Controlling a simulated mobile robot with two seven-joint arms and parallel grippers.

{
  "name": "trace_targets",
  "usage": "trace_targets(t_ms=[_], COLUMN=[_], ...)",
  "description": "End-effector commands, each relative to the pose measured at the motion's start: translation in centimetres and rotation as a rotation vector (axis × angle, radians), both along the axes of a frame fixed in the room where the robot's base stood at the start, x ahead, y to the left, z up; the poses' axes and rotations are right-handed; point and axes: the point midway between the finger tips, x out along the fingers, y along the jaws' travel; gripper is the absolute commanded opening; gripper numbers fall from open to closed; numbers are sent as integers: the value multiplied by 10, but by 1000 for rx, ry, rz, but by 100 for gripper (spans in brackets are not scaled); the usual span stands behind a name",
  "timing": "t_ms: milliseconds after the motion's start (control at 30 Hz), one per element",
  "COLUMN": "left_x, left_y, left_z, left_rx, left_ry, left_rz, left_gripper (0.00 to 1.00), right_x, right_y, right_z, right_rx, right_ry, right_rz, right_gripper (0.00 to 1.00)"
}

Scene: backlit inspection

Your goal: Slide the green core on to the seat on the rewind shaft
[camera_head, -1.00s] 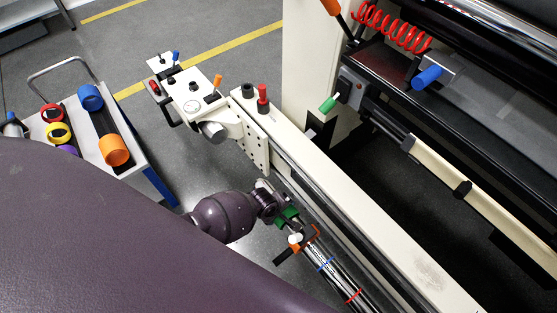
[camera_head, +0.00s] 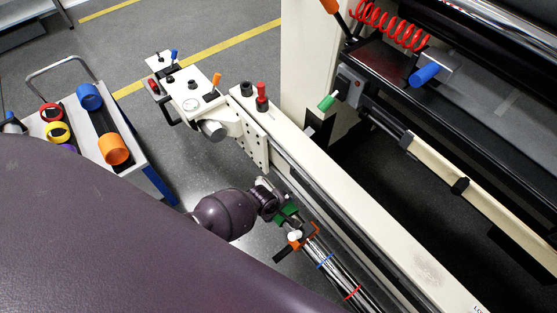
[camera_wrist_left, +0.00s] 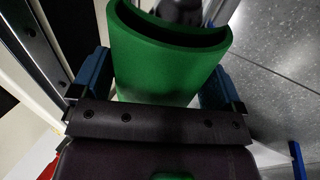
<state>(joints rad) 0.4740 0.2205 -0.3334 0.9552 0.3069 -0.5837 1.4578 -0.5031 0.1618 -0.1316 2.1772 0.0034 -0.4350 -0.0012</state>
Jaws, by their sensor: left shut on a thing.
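The shaft has an orange collar (camera_head: 301,238) near the core, then a blue ring (camera_head: 326,261) and a red ring (camera_head: 353,292). I cannot tell whether the core is around the shaft's tip. My right gripper is not in view.
A cream machine rail (camera_head: 345,185) runs beside the shaft, with a control arm (camera_head: 192,95) at its far end. A white cart (camera_head: 135,135) at the left holds several coloured cores. Grey floor lies between the cart and the rail.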

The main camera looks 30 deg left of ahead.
Motion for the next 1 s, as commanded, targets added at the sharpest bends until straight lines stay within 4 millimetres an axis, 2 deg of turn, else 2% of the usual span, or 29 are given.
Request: trace_targets(t_ms=[1000], left_x=[-7], left_y=[-3], left_z=[-5], left_rx=[2], left_ry=[11], left_rz=[-7], left_gripper=[65], right_x=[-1], right_y=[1], right_z=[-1], right_rx=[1], right_ry=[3], right_rz=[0], right_gripper=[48])
